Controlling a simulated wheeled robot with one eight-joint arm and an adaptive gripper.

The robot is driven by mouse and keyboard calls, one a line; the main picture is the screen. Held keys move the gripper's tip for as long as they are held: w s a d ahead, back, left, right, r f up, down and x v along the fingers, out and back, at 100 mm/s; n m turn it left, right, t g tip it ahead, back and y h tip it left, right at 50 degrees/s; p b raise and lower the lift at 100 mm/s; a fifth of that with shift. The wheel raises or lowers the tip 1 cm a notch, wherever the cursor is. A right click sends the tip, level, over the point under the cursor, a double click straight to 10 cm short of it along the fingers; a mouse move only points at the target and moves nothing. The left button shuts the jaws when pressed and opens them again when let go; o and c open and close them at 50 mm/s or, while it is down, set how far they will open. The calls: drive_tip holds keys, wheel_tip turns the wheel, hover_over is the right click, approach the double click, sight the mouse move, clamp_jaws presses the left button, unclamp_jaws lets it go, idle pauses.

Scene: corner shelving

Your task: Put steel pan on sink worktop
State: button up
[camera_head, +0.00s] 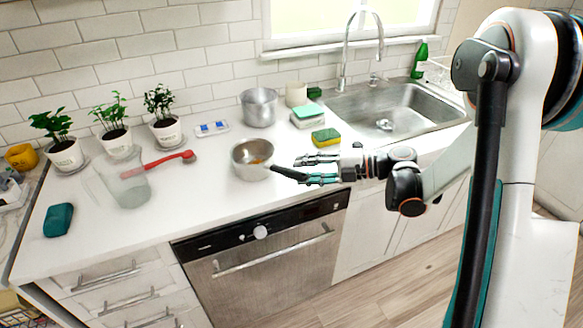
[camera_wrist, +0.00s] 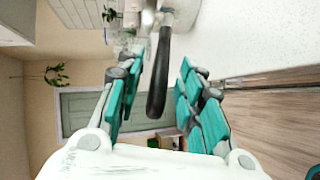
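The steel pan (camera_head: 247,170) stands on the white worktop above the dishwasher, near its front edge, with something brownish inside. Its black handle points right, towards my gripper (camera_head: 303,170). In the wrist view the black handle (camera_wrist: 157,85) lies between the two teal fingers of my gripper (camera_wrist: 163,72). Gaps show on both sides of the handle, so the fingers are open around it and not closed on it. The pan's body is only partly visible at the top of the wrist view. The sink (camera_head: 400,103) is set into the worktop (camera_head: 215,205) at the right.
A steel pot (camera_head: 259,110), a cream cup (camera_head: 296,94), sponges (camera_head: 326,137) and a green box stand behind the pan. A glass jar (camera_head: 127,185), red brush (camera_head: 165,160) and potted plants (camera_head: 165,132) are left. The front left worktop is mostly clear.

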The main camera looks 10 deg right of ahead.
drive_tip(key=p+v, duration=0.1)
drive_tip(key=v, duration=0.5)
drive_tip(key=shift+d, duration=0.15)
